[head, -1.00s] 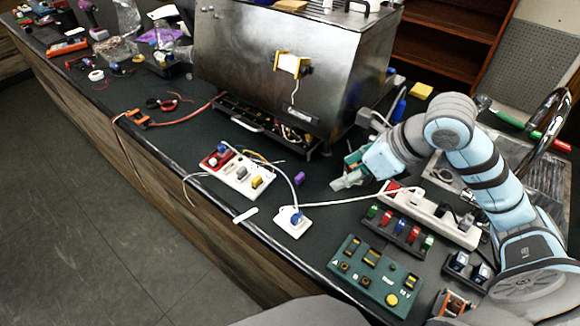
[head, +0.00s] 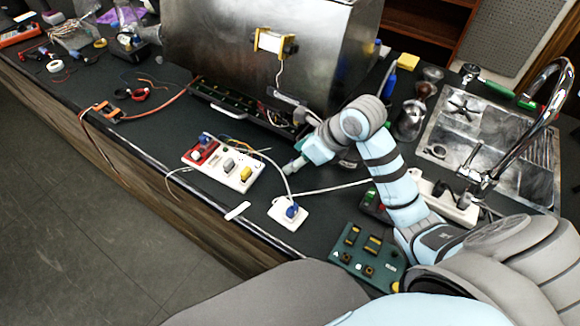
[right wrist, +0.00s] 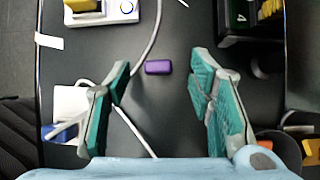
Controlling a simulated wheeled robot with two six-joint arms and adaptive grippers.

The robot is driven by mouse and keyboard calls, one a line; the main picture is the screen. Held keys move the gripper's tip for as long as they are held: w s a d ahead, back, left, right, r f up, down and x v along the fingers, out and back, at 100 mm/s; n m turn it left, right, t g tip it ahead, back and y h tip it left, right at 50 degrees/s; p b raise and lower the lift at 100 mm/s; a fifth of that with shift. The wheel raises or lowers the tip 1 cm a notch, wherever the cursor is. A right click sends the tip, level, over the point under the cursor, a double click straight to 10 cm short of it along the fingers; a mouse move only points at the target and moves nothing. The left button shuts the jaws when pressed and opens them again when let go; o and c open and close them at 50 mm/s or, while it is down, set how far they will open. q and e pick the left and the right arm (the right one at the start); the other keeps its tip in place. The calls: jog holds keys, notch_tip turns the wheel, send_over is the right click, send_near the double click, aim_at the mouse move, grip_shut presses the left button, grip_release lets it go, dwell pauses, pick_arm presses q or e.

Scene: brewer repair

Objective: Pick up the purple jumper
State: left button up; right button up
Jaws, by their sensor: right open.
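The purple jumper (right wrist: 158,67) is a small block lying on the dark countertop in the right wrist view. In the picture it sits between the two fingertips, with dark gaps on both sides; neither finger touches it. My right gripper (right wrist: 162,72) is open and empty, its teal pads facing each other. In the head view the right gripper (head: 291,166) reaches in low over the counter, right of the white jumper board (head: 213,175). I cannot make out the purple jumper there; the gripper seems to hide it. My left gripper is not in view.
A white socket (head: 287,213) with a blue plug and white cables lies near the counter's front edge. A green panel (head: 366,258) lies to the right of it. The metal brewer (head: 225,50) stands behind, and a sink (head: 470,140) lies at the right.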

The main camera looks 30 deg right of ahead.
jog(key=shift+x, duration=1.25)
jog(key=shift+s, duration=0.1)
jog(key=c, duration=0.9)
jog(key=shift+r, duration=0.1)
